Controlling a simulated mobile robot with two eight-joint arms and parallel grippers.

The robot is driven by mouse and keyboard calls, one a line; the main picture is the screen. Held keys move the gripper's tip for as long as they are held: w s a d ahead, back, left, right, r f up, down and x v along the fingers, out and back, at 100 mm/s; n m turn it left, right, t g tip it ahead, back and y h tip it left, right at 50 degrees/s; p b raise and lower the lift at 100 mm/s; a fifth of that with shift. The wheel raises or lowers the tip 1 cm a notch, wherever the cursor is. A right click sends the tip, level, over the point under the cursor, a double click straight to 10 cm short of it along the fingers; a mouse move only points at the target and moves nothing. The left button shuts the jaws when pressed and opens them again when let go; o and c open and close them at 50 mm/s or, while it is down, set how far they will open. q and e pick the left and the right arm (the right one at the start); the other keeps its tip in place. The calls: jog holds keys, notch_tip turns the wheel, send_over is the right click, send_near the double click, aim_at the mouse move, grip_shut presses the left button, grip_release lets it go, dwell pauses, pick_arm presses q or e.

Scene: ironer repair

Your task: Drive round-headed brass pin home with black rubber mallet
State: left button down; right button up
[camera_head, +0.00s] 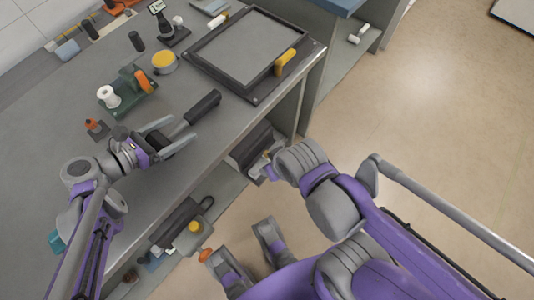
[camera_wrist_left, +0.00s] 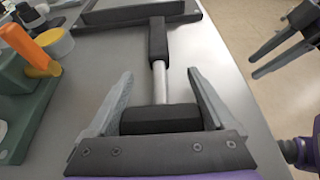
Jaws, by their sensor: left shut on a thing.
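My left gripper (camera_head: 168,136) is shut on the head of the black rubber mallet (camera_head: 203,107), above the grey bench. In the left wrist view the black mallet head (camera_wrist_left: 160,118) lies crosswise between the two fingers. Its metal shaft and black handle point away from the gripper. My right gripper shows at the upper right of the left wrist view (camera_wrist_left: 252,67), with its fingers apart and nothing between them.
A green fixture (camera_head: 130,106) with an orange handle and a white spool stands left of the mallet. A yellow-topped tub (camera_head: 164,62) stands behind it. A black-framed panel (camera_head: 235,49) lies at the back right. The bench (camera_head: 45,150) is clear at left.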

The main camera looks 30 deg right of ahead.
pick_arm(q)
jog(key=shift+r, duration=0.1)
jog(key=shift+r+p, duration=2.25)
jog(key=shift+r, duration=0.7)
